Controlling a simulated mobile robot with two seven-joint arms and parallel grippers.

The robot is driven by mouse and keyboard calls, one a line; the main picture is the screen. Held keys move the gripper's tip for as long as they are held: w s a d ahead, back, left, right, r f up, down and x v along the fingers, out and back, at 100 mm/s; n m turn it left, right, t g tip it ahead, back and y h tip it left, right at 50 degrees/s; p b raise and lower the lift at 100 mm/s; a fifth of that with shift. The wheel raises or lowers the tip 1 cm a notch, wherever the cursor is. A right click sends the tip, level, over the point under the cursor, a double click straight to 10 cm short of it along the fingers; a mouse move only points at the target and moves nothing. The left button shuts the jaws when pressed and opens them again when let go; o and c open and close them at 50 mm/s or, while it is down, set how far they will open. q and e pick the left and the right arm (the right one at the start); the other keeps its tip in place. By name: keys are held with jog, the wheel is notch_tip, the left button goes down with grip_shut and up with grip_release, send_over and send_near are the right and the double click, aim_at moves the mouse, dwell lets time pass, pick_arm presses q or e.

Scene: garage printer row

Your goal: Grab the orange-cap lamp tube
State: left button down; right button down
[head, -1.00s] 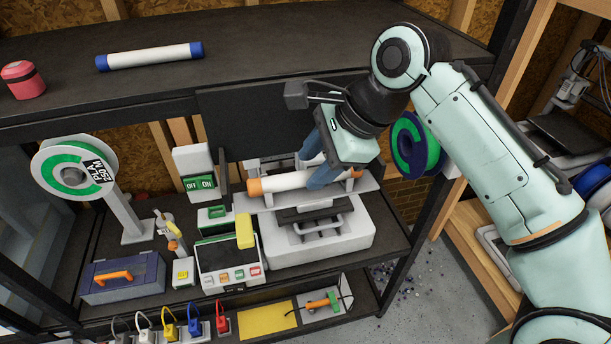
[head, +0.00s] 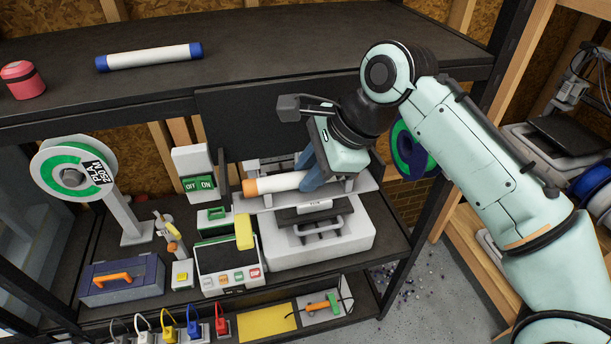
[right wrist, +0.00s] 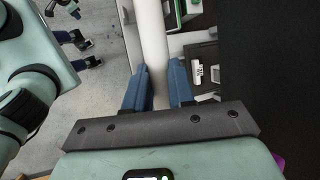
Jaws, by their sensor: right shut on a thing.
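The orange-cap lamp tube (head: 277,183) is white with an orange cap at its left end. It lies roughly level above the printer on the middle shelf. My right gripper (head: 311,182) is shut on its right part, with blue fingers on either side. In the right wrist view the white tube (right wrist: 153,50) runs between the two fingers (right wrist: 160,85). The tube's right end is hidden behind the gripper in the head view. I cannot tell whether the tube touches the rack under it. My left gripper is not in view.
A blue-cap tube (head: 150,57) and a red jar (head: 22,81) are on the top shelf. The grey-white printer (head: 320,245) stands below the gripper. A spool (head: 72,174), a toolbox (head: 122,279) and a control box (head: 228,264) stand left. The black shelf edge (head: 330,82) is close above.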

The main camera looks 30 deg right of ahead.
dwell(0.6)
jog(key=shift+r, duration=0.55)
notch_tip(320, 180, up, 8)
jog(key=shift+s+f+p, duration=0.1)
jog(key=shift+f+p, duration=0.15)
jog(key=shift+p, duration=0.15)
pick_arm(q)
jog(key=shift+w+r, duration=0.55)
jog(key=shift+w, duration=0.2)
pick_arm(e)
jog(key=shift+r, duration=0.65)
